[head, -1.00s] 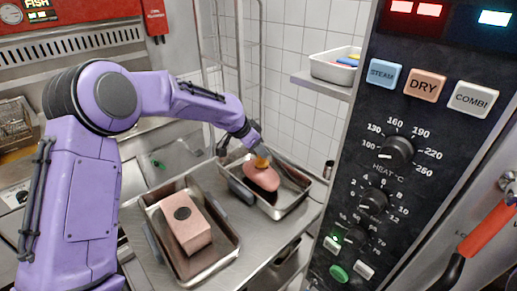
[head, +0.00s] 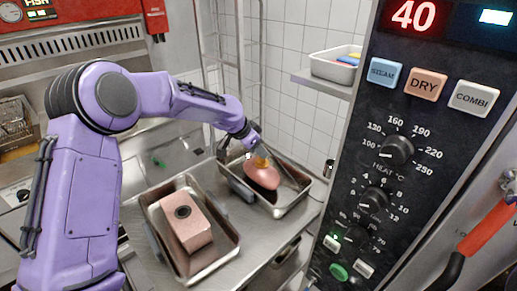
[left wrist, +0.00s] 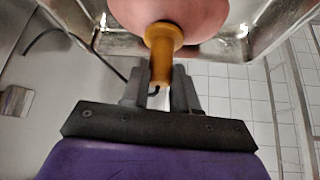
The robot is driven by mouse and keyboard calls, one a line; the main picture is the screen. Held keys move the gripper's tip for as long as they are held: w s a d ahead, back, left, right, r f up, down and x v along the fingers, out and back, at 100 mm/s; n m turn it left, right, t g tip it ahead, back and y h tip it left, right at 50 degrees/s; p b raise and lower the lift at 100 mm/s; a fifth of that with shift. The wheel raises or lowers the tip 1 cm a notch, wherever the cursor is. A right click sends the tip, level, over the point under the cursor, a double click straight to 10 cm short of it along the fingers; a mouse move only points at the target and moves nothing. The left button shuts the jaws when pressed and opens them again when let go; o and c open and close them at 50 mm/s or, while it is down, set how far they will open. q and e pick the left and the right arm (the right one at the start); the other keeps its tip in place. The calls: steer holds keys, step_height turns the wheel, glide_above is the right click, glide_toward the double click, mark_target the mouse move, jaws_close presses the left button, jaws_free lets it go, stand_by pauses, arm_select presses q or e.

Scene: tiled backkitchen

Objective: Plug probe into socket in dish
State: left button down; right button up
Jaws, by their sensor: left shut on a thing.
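My left gripper (head: 256,152) is shut on an orange-yellow probe (head: 261,162) above the far steel dish (head: 297,199). A rounded pink piece (head: 262,176) lies in that dish, and the probe meets its top. In the left wrist view, the probe (left wrist: 162,52) stands between the fingers with its flanged end against the pink piece (left wrist: 190,12); its tip is hidden. A near steel dish (head: 225,252) holds a pink block (head: 190,234) with a dark round socket (head: 183,212) on top. My right gripper is out of view.
Both dishes stand on a steel counter (head: 155,258). An oven control panel (head: 420,125) with knobs rises close on the right, its red display (head: 413,15) reading 40. A wire rack (head: 262,60) and a shelf with a white tray (head: 335,64) are behind. A dark cable (left wrist: 75,40) shows in the wrist view.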

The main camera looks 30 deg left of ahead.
arm_select(q)
steer(key=shift+f, duration=0.2)
steer(key=c, duration=1.1)
jaws_free()
steer(key=shift+c, duration=0.2)
steer(key=shift+s+a+r+p, duration=0.1)
steer(key=shift+r+p, duration=0.25)
steer(key=shift+r, duration=0.1)
steer(key=p+v, duration=0.7)
steer(key=v, duration=0.3)
steer(key=shift+s+a, duration=0.1)
steer(key=shift+a, duration=0.05)
